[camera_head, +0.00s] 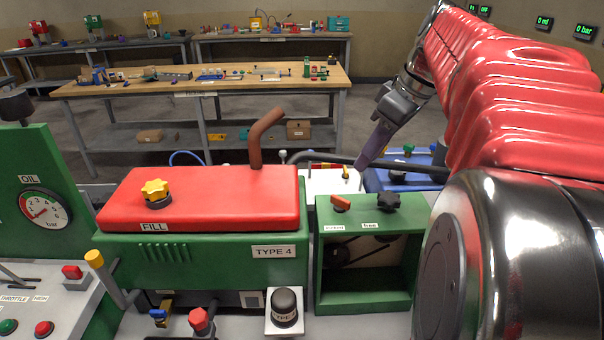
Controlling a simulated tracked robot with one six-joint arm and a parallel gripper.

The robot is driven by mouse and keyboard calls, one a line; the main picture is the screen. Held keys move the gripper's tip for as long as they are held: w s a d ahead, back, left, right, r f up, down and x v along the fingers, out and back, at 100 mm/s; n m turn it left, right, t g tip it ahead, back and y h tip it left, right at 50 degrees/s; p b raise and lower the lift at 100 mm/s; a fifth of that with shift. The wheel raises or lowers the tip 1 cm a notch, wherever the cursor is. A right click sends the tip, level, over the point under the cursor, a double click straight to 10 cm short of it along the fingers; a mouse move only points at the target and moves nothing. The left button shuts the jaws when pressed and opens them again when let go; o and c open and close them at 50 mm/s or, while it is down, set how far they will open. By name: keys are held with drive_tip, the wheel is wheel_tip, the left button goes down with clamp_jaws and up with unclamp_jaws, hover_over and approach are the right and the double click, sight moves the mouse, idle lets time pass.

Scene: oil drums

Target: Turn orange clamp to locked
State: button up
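The orange clamp (341,203) is a small orange handle on top of an open-fronted green box (326,255), near its back left corner. Two white labels sit on the box's front edge. The right label (370,226) seems to read "free"; the left label (334,228) is too small to read surely. The handle lies slanted, nearer the left label. My gripper (362,163) has purple fingers pointing down and left, and shows above and right of the clamp in the picture, apart from it. Its fingers overlap from this angle, so any gap is hidden.
A black star knob (388,201) stands on the box right of the clamp. A green machine with a red lid (210,198), yellow fill cap (155,190) and brown pipe (264,135) stands left. My red-sleeved arm covers the right side. A dark hose (330,157) runs behind.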

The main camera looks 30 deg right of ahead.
sight(341, 198)
drive_tip(key=x, duration=1.3)
drive_tip(key=shift+w+f, duration=0.1)
drive_tip(key=shift+f, duration=0.25)
drive_tip(key=shift+c, duration=0.7)
clamp_jaws()
